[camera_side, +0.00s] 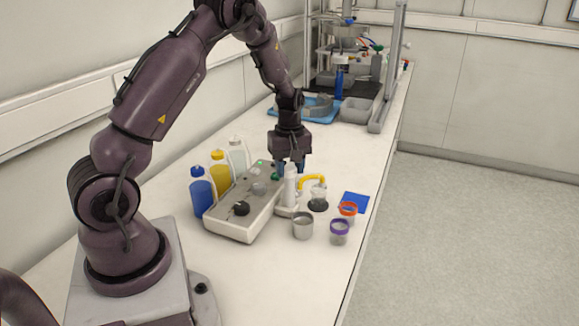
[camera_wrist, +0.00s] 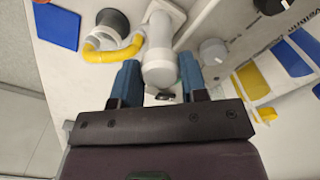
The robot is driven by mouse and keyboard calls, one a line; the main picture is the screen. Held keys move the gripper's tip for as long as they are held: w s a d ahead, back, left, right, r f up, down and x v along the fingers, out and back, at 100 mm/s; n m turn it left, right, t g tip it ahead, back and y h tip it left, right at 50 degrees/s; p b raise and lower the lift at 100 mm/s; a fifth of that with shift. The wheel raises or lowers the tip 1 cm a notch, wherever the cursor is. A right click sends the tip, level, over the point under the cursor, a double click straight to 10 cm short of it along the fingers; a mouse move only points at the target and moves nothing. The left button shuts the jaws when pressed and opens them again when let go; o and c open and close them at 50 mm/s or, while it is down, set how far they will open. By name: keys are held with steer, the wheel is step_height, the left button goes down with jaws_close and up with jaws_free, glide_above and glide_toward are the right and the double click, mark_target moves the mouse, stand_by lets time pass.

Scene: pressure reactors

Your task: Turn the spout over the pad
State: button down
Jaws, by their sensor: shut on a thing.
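A white upright post (camera_side: 290,188) carries a curved yellow spout (camera_side: 313,181). The spout points right, with its outer end by a clear cup (camera_side: 319,192) that stands on a black round pad (camera_side: 318,207). A flat blue square pad (camera_side: 355,203) lies farther right, apart from the spout. My gripper (camera_side: 289,172) is at the post's top. In the wrist view, its blue fingers (camera_wrist: 158,82) are on either side of the white post (camera_wrist: 158,62), shut on it. The yellow spout (camera_wrist: 110,56) and blue pad (camera_wrist: 57,26) lie to the left there.
A pale control box (camera_side: 243,205) with knobs stands left of the post. Blue, yellow and clear bottles (camera_side: 218,172) stand behind it. A grey cup (camera_side: 303,226), an orange-rimmed cup (camera_side: 348,211) and a purple-rimmed cup (camera_side: 339,232) stand near the table's right edge.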

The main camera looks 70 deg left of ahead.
steer(key=shift+n, duration=1.2)
steer(key=c, duration=0.6)
jaws_free()
steer(key=shift+c, duration=0.2)
step_height(320, 180, up, 13)
